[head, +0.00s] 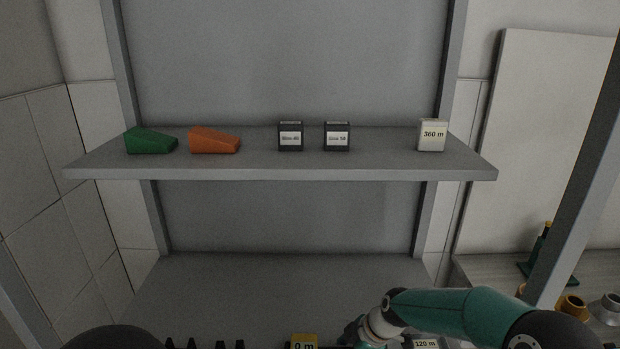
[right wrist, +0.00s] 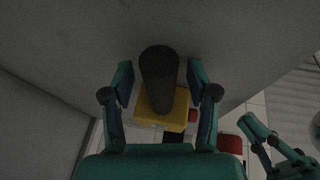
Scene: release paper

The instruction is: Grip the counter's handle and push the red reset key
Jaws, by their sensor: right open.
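The yellow counter (head: 304,341) shows at the bottom edge of the head view, with "0 m" on its face and most of it cut off. In the right wrist view, the counter's yellow body (right wrist: 180,113) lies below its dark upright handle (right wrist: 158,85). The red key (right wrist: 193,115) shows at the body's right side. My right gripper (right wrist: 160,74) is open, with one finger on each side of the handle and visible gaps to it. In the head view my right arm comes in from the right. I see no left gripper for certain.
A shelf (head: 280,172) holds a green wedge (head: 150,142), an orange wedge (head: 213,141), two dark labelled boxes (head: 291,137) and a pale "360 m" block (head: 432,136). A "120 m" block (head: 426,344) sits low, near my right arm. The lower surface (head: 270,285) is clear behind the counter.

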